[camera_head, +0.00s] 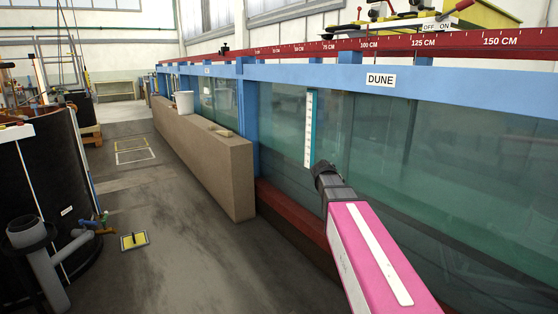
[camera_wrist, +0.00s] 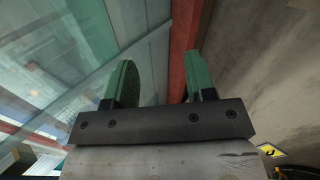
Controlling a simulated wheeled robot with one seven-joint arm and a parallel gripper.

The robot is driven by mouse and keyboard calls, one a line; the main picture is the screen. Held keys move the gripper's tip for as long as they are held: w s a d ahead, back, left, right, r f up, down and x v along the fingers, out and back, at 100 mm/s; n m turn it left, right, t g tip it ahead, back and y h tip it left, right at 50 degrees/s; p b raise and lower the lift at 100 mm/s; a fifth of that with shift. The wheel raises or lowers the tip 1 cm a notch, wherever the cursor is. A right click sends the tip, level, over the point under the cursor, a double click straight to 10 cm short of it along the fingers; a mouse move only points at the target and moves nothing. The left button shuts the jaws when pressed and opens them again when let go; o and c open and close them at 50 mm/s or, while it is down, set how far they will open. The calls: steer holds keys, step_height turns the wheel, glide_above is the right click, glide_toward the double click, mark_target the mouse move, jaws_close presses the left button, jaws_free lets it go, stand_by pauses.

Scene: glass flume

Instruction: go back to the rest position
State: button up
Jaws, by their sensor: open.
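My gripper (camera_wrist: 160,82) shows in the wrist view with its two green fingers spread apart and nothing between them. Beyond the fingers are the glass, a red beam and the bare floor. In the head view my pink arm reaches in from the lower right, and its dark end is in front of the glass flume (camera_head: 430,150), below the white and teal scale strip (camera_head: 309,128). The fingers themselves cannot be made out there. I cannot tell whether the arm's end touches the glass.
A long brown block (camera_head: 215,160) stands along the flume, bearing a white bucket (camera_head: 184,102). A dark round tank (camera_head: 55,180) and grey pipe (camera_head: 35,255) are at left. A yellow floor plate (camera_head: 134,241) lies between. The floor aisle (camera_head: 140,195) is otherwise largely clear.

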steer(key=s+a+f+m+g+y, duration=0.2)
steer(key=s+f+m+y, duration=0.1)
steer(key=s+f, duration=0.7)
steer(key=s+a+f+m+g+y, duration=0.2)
steer(key=s+f+m, duration=0.3)
steer(key=s+f, duration=0.6)
steer(key=shift+s+a+m+g+y, duration=0.35)
steer(key=shift+s+a+y, duration=0.25)
steer(key=shift+s+a, duration=0.4)
